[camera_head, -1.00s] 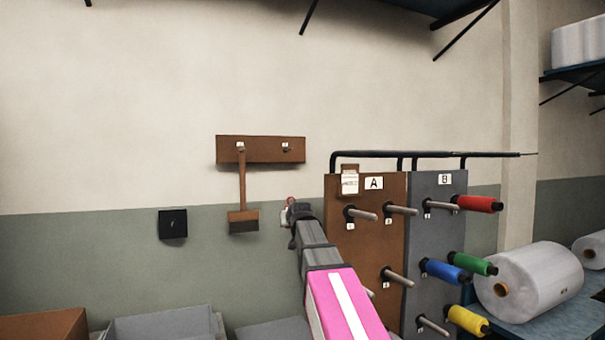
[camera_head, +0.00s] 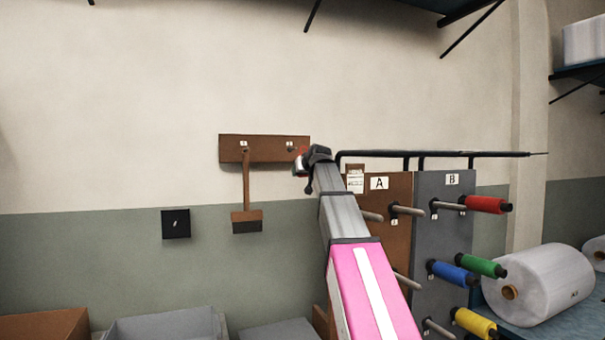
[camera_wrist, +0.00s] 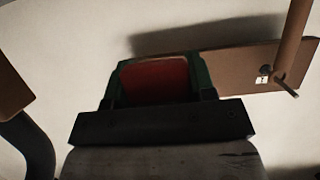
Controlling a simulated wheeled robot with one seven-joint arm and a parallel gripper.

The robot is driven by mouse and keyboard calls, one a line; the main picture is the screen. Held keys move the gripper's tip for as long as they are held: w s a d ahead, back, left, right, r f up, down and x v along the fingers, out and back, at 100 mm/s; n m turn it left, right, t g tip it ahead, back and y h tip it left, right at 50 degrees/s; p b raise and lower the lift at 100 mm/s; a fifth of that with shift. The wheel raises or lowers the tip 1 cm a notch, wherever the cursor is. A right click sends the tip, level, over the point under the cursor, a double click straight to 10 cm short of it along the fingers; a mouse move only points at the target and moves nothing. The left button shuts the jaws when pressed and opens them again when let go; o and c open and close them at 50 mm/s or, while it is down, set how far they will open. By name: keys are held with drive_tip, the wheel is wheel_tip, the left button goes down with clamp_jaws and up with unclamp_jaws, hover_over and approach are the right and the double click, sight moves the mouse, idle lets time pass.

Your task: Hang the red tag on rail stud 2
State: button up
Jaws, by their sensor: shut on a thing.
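The brown rail (camera_head: 267,158) is on the wall in the head view. A brush hangs from its left stud, and stud 2 (camera_head: 291,147) at its right shows bare. My gripper (camera_head: 303,158) is by the rail's right end, with a small red patch at its tip. In the wrist view the red tag (camera_wrist: 155,82) is between the two green fingers of my gripper (camera_wrist: 157,85), which is shut on it. The tag's lower part is hidden behind the gripper body. The rail (camera_wrist: 240,68) is at the right there, with one stud pin (camera_wrist: 285,88) showing; its number is unreadable.
The brush (camera_head: 247,205) hangs left of my gripper. Board A (camera_head: 396,190) and board B (camera_head: 445,205) with pegs and coloured spools stand right, under a black tube (camera_head: 480,154). A black wall plate (camera_head: 175,223) is further left. Grey and brown bins are below.

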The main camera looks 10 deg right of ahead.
drive_tip(key=w+a, duration=0.1)
drive_tip(key=w, duration=0.5)
drive_tip(key=shift+a, duration=0.15)
drive_tip(key=shift+r, duration=0.25)
idle(0.3)
drive_tip(key=shift+w+a, duration=0.15)
drive_tip(key=shift+w, duration=0.55)
drive_tip(key=shift+w+a, duration=0.1)
drive_tip(key=shift+w, duration=0.55)
idle(0.5)
drive_tip(key=shift+f, duration=0.25)
idle(0.4)
drive_tip(key=o, duration=1.1)
